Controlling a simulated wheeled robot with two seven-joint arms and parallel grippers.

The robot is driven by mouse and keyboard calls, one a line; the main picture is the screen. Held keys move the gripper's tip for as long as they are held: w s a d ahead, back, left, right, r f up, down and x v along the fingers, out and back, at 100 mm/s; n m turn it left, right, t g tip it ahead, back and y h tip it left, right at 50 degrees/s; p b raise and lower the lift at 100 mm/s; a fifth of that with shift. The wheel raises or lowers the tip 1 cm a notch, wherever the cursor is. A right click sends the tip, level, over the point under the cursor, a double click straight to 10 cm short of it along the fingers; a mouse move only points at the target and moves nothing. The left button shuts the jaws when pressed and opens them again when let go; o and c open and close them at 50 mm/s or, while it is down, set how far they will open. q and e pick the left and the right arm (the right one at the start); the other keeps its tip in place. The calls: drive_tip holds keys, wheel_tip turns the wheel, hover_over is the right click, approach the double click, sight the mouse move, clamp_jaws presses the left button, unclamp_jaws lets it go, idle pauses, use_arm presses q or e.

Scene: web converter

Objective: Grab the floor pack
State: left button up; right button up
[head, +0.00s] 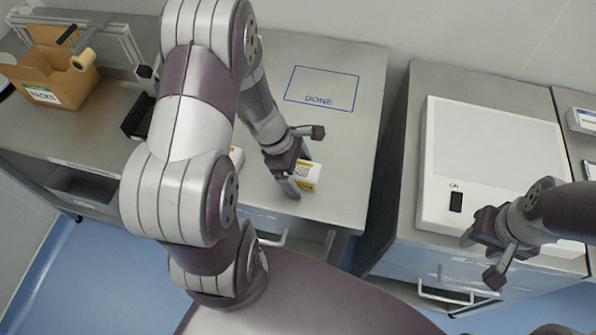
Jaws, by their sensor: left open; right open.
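A small white and yellow pack (308,176) with a printed label sits on the steel table near its front edge. My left gripper (303,160) is open at this pack, with one finger in front of its left side; I cannot tell whether they touch. Another white and orange item (236,157) shows only in part behind my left arm. I see no pack on the blue floor (95,270), and I cannot tell which item is the floor pack. My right gripper (482,257) is open and empty, in front of the white light panel.
The steel table has a blue DONE outline (323,88), which is empty. A cardboard box (45,75) labelled PACKS stands at the far left near a metal frame. A white panel (490,150) with a black switch lies on the right cabinet. A gap separates table and cabinet.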

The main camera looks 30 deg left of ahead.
use_arm(q)
drive_tip(key=c, duration=1.1)
drive_tip(key=shift+c, duration=0.2)
